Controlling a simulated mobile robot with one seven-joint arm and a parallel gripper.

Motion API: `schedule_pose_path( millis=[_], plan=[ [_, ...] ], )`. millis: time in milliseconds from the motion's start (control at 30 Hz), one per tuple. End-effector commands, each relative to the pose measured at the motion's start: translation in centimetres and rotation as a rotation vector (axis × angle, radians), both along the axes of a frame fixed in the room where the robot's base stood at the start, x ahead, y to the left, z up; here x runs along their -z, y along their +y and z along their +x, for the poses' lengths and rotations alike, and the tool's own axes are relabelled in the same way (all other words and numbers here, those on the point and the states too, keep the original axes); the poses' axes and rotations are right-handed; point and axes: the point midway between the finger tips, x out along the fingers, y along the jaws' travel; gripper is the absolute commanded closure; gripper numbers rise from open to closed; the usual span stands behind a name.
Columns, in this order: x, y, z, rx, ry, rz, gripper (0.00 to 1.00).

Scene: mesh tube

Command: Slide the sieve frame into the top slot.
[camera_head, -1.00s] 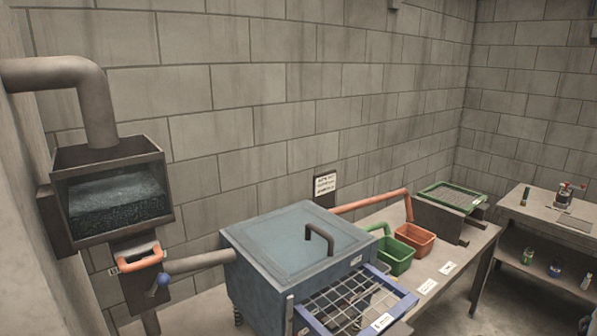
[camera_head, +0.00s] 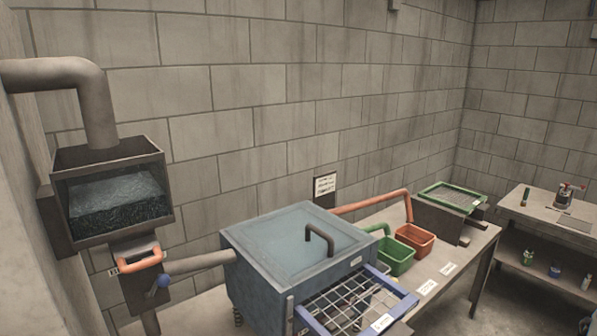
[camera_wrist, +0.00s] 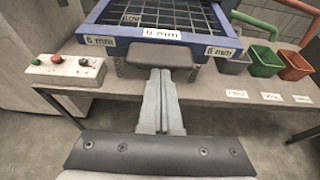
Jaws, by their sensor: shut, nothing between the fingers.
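The sieve frame (camera_head: 402,302) is blue with a wire mesh and sticks out from the front right side of the blue-grey box (camera_head: 262,290) in the head view. Its inner end is hidden in or under the box, and I cannot tell which slot it is at. The wrist view shows its front rail (camera_wrist: 118,40) with "6 mm" labels. My gripper (camera_wrist: 161,74) is shut and empty in the wrist view, its fingers pointing at a dark grey block below the middle of the rail. I cannot tell whether they touch it. My gripper does not show in the head view.
A control box (camera_wrist: 66,70) with red and green buttons stands left of the frame. Green (camera_head: 398,260) and orange (camera_head: 417,241) bins stand on the bench to the right. A green-rimmed mesh screen (camera_head: 452,197) lies farther back. A hopper of gravel (camera_head: 118,205) hangs at left.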

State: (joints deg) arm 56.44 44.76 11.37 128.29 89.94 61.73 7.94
Motion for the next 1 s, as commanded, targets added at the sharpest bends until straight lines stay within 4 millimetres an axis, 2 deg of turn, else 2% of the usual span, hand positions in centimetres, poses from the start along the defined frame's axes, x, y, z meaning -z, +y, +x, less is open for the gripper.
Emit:
schedule_pose_path(
  millis=[333,1000],
  plan=[
    [0.0,0.1,0.2,0.000,-0.001,-0.001,1.00],
    [0.1,2.4,2.9,-0.004,0.000,0.000,1.00]
  ],
)
